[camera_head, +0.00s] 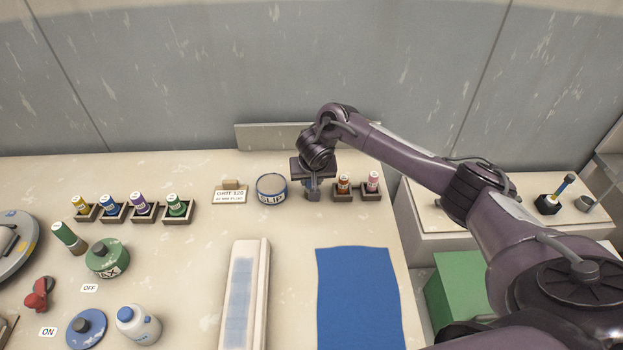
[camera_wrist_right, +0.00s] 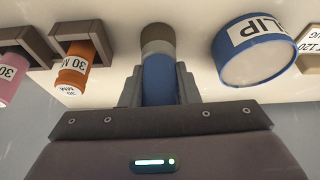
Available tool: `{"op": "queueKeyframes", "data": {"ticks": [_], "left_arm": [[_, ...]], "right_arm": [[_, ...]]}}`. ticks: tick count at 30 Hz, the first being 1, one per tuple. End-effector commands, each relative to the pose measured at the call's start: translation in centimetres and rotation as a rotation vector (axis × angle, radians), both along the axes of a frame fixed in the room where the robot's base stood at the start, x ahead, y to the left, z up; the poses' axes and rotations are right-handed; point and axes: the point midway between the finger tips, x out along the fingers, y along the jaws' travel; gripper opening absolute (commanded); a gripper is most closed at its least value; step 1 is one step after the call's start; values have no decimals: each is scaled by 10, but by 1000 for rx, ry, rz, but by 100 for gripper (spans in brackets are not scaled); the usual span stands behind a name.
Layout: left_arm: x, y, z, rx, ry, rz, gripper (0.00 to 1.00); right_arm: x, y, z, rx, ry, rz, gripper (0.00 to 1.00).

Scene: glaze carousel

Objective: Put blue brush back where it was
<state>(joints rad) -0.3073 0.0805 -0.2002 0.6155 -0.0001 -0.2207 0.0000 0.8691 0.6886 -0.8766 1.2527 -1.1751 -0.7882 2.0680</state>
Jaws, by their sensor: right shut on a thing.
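The blue brush (camera_wrist_right: 159,80) has a blue handle and a grey-brown end with a pale band. My right gripper (camera_wrist_right: 160,88) is shut on its handle, with the grey-brown end pointing away from the gripper. In the head view my right gripper (camera_head: 313,190) points down at the back of the table, between the SLIP tub (camera_head: 271,190) and the orange bottle (camera_head: 344,184). The brush is hidden there by the gripper. I cannot tell whether its end touches the table. My left gripper is out of view.
Beside the orange bottle stands a pink one (camera_head: 373,181) in a holder. Several bottles in holders, such as the green one (camera_head: 175,205), stand at left. A green brush (camera_head: 68,238) is near the green jar (camera_head: 107,258). A blue mat (camera_head: 358,298) lies in front.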

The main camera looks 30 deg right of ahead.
Motion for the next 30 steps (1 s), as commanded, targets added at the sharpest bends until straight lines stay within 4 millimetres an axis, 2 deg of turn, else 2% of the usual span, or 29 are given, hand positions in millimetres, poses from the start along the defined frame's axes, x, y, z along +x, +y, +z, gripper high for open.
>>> {"op": "queueKeyframes", "data": {"ticks": [9,10,14,23,26,30], "left_arm": [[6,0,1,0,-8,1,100],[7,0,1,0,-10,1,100],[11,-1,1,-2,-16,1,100],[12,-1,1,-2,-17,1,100],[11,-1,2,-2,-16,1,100],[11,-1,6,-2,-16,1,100]], "right_arm": [[0,0,-3,0,1,0,4],[0,0,-3,0,0,0,32],[0,0,-2,0,0,0,49],[0,0,-1,0,-1,0,50],[-1,1,6,2,-1,0,50],[-9,5,28,3,-2,2,50]]}}
